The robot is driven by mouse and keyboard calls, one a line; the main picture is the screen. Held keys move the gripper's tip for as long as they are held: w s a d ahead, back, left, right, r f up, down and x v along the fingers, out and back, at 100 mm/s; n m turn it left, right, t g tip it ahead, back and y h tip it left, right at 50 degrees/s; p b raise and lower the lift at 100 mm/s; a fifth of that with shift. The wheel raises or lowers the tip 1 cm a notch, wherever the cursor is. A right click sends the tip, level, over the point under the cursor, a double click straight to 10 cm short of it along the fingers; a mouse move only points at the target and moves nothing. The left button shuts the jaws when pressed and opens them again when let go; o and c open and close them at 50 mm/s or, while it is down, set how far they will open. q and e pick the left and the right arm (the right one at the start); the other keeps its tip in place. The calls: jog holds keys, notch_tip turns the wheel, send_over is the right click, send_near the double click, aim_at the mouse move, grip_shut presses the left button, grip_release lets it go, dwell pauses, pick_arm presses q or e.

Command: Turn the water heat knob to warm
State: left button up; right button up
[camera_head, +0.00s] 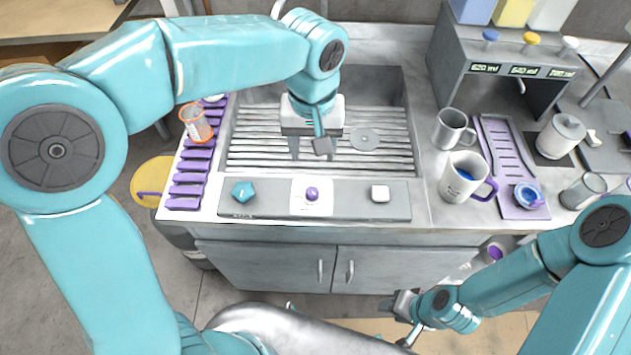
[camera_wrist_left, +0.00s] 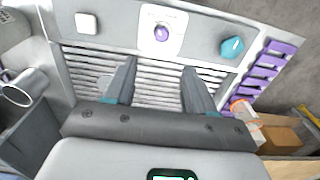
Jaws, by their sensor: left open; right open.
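The control strip (camera_head: 350,209) runs along the sink's front edge. A round purple knob (camera_head: 311,194) sits on a white square plate at its middle; this knob also shows in the left wrist view (camera_wrist_left: 161,33). A teal five-sided knob (camera_head: 243,191) is at the strip's left and a white square button (camera_head: 380,193) at its right. I cannot read the marks around the purple knob. My left gripper (camera_head: 311,152) is open and empty over the sink slats, behind the purple knob and apart from it. My right gripper (camera_head: 402,318) hangs low in front of the cabinet, open and empty.
A slatted sink (camera_head: 265,145) lies under my left gripper. A purple rack (camera_head: 190,178) with an orange-rimmed cup (camera_head: 196,124) is at its left. To the right stand a metal mug (camera_head: 452,130), a white mug (camera_head: 464,178) and a dispenser (camera_head: 520,72).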

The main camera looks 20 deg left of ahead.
aim_at(312, 191)
pick_arm(q)
jog(key=f, duration=0.9)
jog(key=f+p, duration=0.1)
jog(key=f, duration=0.3)
jog(key=shift+s+a+f, duration=0.1)
jog(key=shift+a+f, duration=0.15)
jog(key=shift+f, duration=0.35)
jog(key=shift+d, duration=0.15)
jog(key=shift+r, duration=0.1)
grip_shut()
